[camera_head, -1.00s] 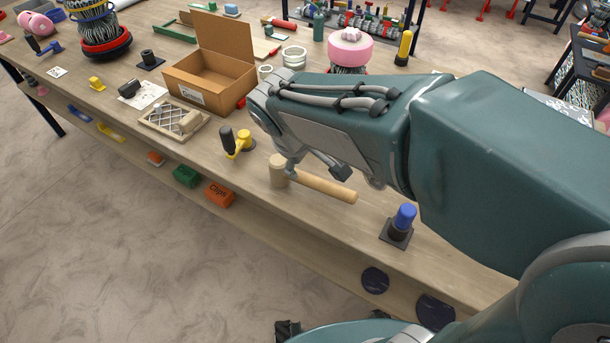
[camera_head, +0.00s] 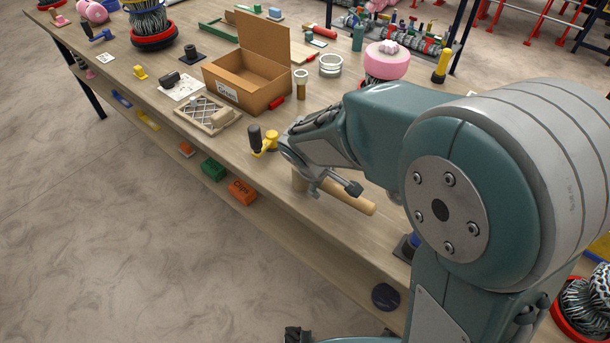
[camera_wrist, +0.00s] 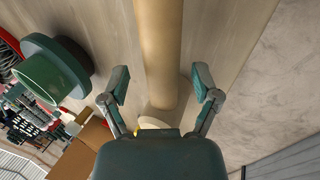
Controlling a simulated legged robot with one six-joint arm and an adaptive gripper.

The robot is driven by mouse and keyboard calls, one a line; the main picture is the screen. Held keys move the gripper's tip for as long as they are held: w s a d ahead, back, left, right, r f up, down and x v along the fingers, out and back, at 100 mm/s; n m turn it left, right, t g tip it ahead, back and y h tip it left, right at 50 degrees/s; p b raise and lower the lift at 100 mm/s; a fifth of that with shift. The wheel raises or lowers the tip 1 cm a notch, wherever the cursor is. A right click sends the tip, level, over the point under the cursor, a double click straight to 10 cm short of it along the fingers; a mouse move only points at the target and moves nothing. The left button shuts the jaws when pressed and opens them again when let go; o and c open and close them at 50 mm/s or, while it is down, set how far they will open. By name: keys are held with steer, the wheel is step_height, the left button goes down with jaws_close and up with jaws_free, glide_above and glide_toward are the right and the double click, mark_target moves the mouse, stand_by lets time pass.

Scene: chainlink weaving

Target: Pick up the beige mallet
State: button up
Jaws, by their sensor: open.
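My gripper (camera_head: 332,186) is over the mallet, near the head end. In the wrist view, my gripper (camera_wrist: 160,84) is open, with one finger on each side of the mallet handle (camera_wrist: 158,45). Gaps show between both fingers and the handle.
A black and yellow tool (camera_head: 262,141) stands just left of my gripper. An open cardboard box (camera_head: 228,94) is behind it, beside a small framed mesh panel (camera_head: 205,116). A blue-topped piece (camera_head: 414,240) is partly hidden by my arm. The table's front edge is close to the mallet.

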steer(key=shift+w+f, duration=0.25)
steer(key=shift+f, duration=0.4)
steer(key=shift+a, duration=0.15)
jaws_close()
steer(key=shift+r, duration=0.5)
step_height(320, 180, up, 3)
steer(key=shift+s+f, duration=0.15)
steer(key=s+a+r, duration=0.1)
steer(key=s+r, duration=0.8)
steer(key=s, duration=0.4)
steer(key=shift+s+a+r, duration=0.2)
steer(key=shift+s+a, duration=0.15)
